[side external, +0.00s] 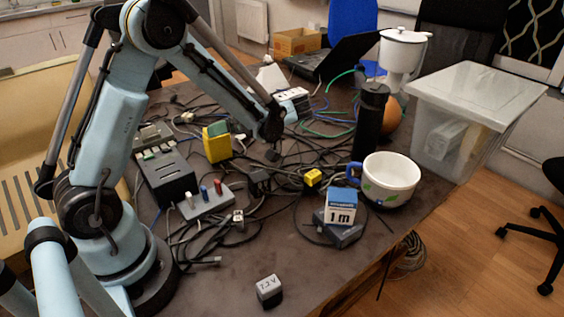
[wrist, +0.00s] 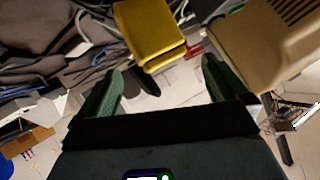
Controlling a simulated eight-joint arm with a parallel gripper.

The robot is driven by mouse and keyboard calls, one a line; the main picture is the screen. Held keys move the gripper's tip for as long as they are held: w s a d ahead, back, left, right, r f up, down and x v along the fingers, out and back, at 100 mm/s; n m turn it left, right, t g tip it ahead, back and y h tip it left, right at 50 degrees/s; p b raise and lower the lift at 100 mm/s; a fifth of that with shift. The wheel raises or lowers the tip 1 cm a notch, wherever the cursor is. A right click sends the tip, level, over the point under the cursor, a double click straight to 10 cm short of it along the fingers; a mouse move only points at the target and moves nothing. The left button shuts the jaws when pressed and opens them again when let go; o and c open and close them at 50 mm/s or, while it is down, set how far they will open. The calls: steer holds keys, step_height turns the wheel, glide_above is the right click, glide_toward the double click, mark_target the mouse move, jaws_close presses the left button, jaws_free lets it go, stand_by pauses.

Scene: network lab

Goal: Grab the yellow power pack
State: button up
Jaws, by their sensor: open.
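The yellow power pack (side external: 217,146) stands upright among cables on the table, left of the arm's end in the side view. In the wrist view a yellow block (wrist: 150,32), which looks like the same pack, is at the top centre, beyond the fingertips. My gripper (wrist: 163,78) has its two green fingers spread apart with nothing between them. In the side view the gripper (side external: 272,154) is small and dark, to the right of the pack and apart from it; its fingers are hard to make out there.
A smaller yellow block (side external: 313,177) lies among the cables. A white cup (side external: 390,180), black bottle (side external: 370,122) and blue-white "1 m" box (side external: 340,208) stand right. The front table is mostly clear around the "7.2 V" block (side external: 269,291).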

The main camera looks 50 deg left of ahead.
mark_target(218, 145)
steer(key=shift+x, duration=1.9)
steer(key=c, duration=1.7)
steer(key=shift+r, duration=0.1)
